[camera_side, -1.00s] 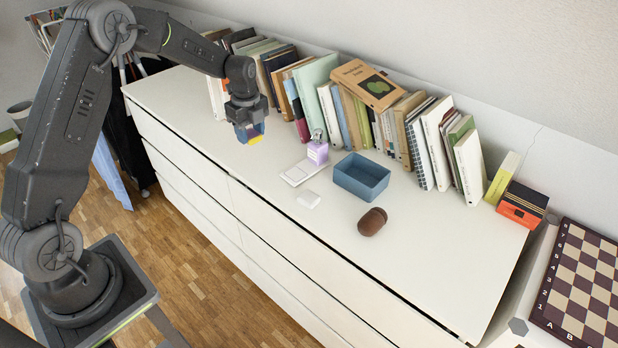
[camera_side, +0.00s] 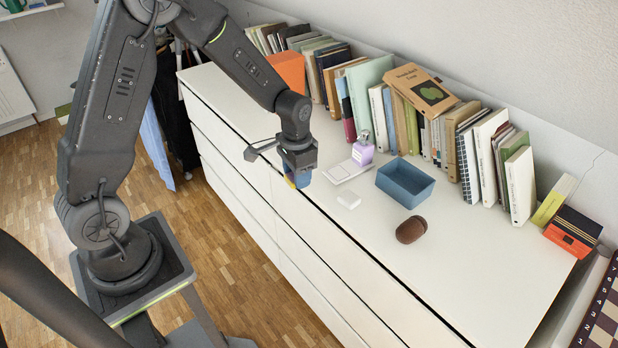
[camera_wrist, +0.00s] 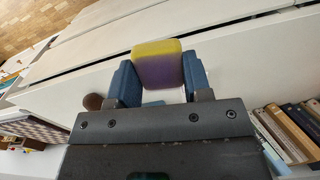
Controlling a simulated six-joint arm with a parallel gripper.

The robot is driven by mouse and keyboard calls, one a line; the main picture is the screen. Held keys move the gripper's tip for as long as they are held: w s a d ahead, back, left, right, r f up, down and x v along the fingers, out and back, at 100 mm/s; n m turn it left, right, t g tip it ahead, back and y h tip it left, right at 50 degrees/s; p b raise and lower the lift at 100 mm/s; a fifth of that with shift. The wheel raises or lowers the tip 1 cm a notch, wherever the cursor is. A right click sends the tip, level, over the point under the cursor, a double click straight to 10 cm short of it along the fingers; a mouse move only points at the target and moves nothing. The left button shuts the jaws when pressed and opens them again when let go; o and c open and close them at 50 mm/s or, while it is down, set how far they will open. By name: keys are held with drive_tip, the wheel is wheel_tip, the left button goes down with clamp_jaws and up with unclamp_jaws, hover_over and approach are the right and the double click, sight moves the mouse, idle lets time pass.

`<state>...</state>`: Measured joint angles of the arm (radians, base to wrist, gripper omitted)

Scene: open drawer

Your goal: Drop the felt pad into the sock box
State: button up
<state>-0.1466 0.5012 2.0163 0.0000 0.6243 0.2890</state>
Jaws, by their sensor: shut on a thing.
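My gripper (camera_side: 298,178) is shut on a yellow and purple pad, which I take as the felt pad (camera_wrist: 157,62). In the wrist view the pad stands between the two blue fingers of my gripper (camera_wrist: 158,80). In the side view only a yellow sliver of the pad (camera_side: 289,184) shows. My gripper is near the front edge of the white dresser, to the left of and apart from the blue open box. That blue box (camera_side: 405,172), apparently the sock box, sits on the dresser top and looks empty. I see no label on it.
Books (camera_side: 400,120) line the back. An orange box (camera_side: 287,72) stands behind my arm. The front right is clear.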

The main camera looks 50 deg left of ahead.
drive_tip(key=shift+s+d+f+n, duration=0.1)
drive_tip(key=shift+s+d+n, duration=0.4)
drive_tip(key=shift+n, duration=0.3)
drive_tip(key=shift+a, duration=0.1)
drive_tip(key=w+a+r, duration=0.1)
drive_tip(key=w+a, duration=0.2)
drive_tip(key=a, duration=1)
drive_tip(key=w+a+r, duration=0.1)
drive_tip(key=w+a, duration=0.3)
drive_tip(key=a, duration=0.9)
drive_tip(key=w+d+f, duration=0.4)
drive_tip(key=w, duration=0.1)
drive_tip(key=w+d+f, duration=0.3)
drive_tip(key=shift+w, duration=0.15)
drive_tip(key=shift+f, duration=2)
